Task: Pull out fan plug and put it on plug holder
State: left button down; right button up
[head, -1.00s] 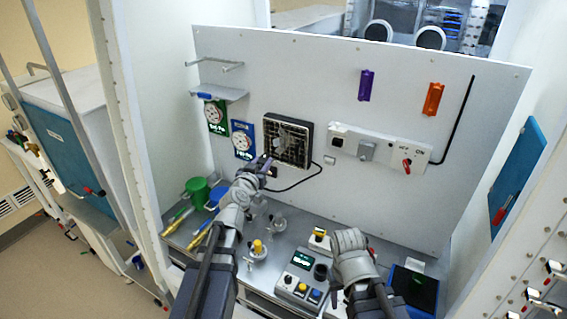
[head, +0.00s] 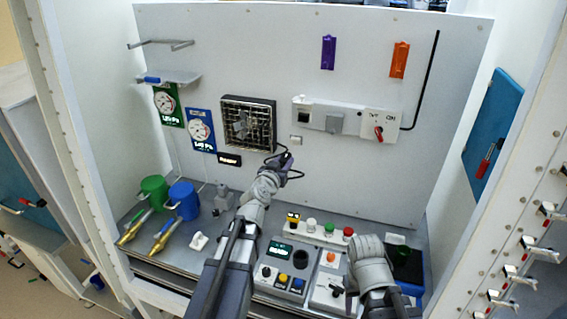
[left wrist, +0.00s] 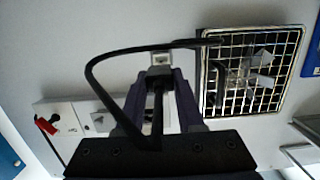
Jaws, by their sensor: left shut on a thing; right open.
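The fan (head: 248,123) hangs on the upright panel, and its black cable loops to my left gripper (head: 287,157). In the left wrist view, this gripper is shut on a dark plug (left wrist: 158,77) with the cable running from it. The small wall socket (head: 296,140) is just beyond the fingertips; it also shows in the left wrist view (left wrist: 161,57). I cannot tell whether the plug touches it. I cannot identify the plug holder for certain. My right gripper (head: 338,291) is open, low over the console, partly hidden by its own wrist.
A switch box with a red knob (head: 378,132) is right of the fan. A shelf (head: 178,77), gauges (head: 202,133), and green (head: 153,187) and blue (head: 183,195) cylinders are at left. Button boxes (head: 283,268) stand on the bench. The lower middle panel is clear.

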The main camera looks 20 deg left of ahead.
aim_at(287, 154)
pick_arm(q)
jog(key=shift+w, duration=0.2)
jog(key=shift+w, duration=2.7)
jog(key=shift+w, duration=1.4)
jog(key=shift+c, duration=2.4)
grip_release()
jog(key=shift+d, duration=0.1)
jog(key=shift+o, duration=0.2)
jog(key=s, duration=0.5)
jog(key=s+r+p, duration=0.1)
jog(key=s, duration=0.1)
jog(key=shift+s+r, duration=0.1)
jog(key=shift+s, duration=0.3)
jog(key=shift+w, duration=0.1)
